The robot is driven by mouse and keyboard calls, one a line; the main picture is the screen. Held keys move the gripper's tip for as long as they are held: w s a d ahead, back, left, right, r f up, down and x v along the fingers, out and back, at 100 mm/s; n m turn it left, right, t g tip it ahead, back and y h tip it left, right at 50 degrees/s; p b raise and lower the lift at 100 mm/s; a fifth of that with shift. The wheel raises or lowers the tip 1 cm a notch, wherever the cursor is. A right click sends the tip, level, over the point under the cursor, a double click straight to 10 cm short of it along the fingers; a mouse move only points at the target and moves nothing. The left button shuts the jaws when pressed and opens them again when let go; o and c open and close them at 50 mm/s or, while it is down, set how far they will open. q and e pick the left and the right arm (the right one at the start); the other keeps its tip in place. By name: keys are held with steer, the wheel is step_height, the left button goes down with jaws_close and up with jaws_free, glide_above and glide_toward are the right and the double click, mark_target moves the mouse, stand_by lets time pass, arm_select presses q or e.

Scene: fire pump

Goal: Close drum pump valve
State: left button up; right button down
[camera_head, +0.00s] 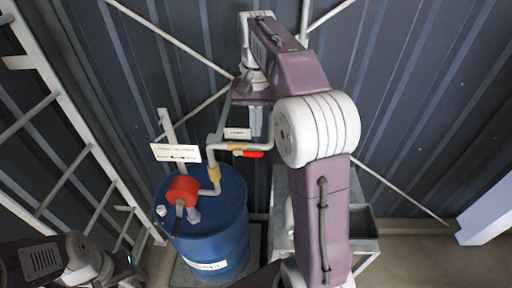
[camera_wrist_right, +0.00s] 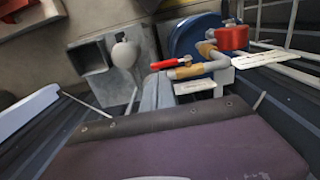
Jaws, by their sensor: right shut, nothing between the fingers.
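The blue drum (camera_head: 215,235) stands lower left of centre in the head view, with a red pump (camera_head: 182,190) on top. A pale pipe with tan fittings rises from it and runs right to the red valve lever (camera_head: 250,154). The lever points right, roughly in line with the pipe; it also shows in the wrist view (camera_wrist_right: 170,63). My right gripper (camera_head: 255,130) is shut and empty, pointing down just above the lever; in the wrist view its fingertips (camera_wrist_right: 158,78) are close to it. Contact is unclear. My left arm's end (camera_head: 110,268) is at lower left, its fingers unclear.
A white label (camera_head: 237,133) sits above the pipe, and a sign (camera_head: 175,153) stands behind the pump. White ladder-like rails (camera_head: 75,120) are at left. A grey bin (camera_wrist_right: 95,57) lies right of the drum in the head view. A corrugated wall (camera_head: 400,90) is behind.

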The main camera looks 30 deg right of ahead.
mark_target(255, 151)
steer(key=f, duration=0.6)
steer(key=shift+w+a+p, duration=0.1)
steer(key=shift+w+p, duration=0.2)
steer(key=shift+w, duration=0.1)
steer(key=shift+s+f, duration=0.15)
steer(key=shift+f, duration=0.15)
steer(key=shift+s, duration=0.1)
steer(key=shift+f, duration=0.1)
